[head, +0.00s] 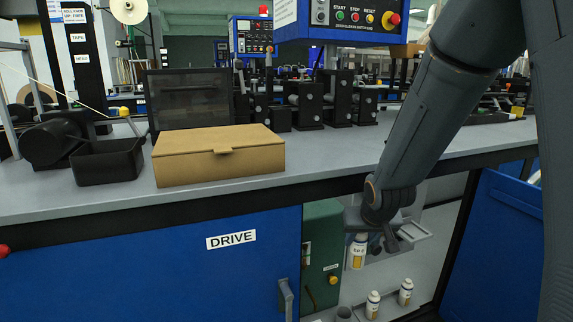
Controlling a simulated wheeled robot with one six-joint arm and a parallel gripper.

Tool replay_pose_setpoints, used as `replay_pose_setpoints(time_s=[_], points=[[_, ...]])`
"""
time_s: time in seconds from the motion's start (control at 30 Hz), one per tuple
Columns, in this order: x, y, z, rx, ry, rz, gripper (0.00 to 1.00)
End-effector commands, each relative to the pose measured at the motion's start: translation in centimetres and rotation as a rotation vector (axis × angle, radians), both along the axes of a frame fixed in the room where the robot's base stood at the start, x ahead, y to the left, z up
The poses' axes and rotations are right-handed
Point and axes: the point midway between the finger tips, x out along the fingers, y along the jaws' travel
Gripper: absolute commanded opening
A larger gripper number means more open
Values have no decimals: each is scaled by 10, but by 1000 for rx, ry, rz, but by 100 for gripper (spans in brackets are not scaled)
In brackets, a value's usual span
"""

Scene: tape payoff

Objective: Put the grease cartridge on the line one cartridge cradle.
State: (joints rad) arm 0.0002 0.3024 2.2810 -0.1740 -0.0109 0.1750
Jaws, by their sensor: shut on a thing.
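My gripper (374,240) reaches down into the open bay under the bench, at the lower right of the head view. It is shut on a white grease cartridge (357,254) with an orange-yellow band, which hangs roughly upright. Two similar white cartridges with orange bands stand lower in the bay, one nearer (373,306) and one to its right (406,293). I cannot tell which thing is the line one cartridge cradle.
A green cabinet (322,245) borders the bay on the left, beside the blue DRIVE door (215,270). An open blue door (507,245) borders it on the right. A cardboard box (218,158) and a black bin (107,163) stand on the bench.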

Motion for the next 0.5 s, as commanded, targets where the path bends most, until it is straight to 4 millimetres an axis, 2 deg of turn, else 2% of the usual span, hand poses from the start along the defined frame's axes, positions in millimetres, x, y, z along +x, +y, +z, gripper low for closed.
replay_pose_setpoints(time_s=[0.5], points=[[-31,2,35,8,1,5,6]])
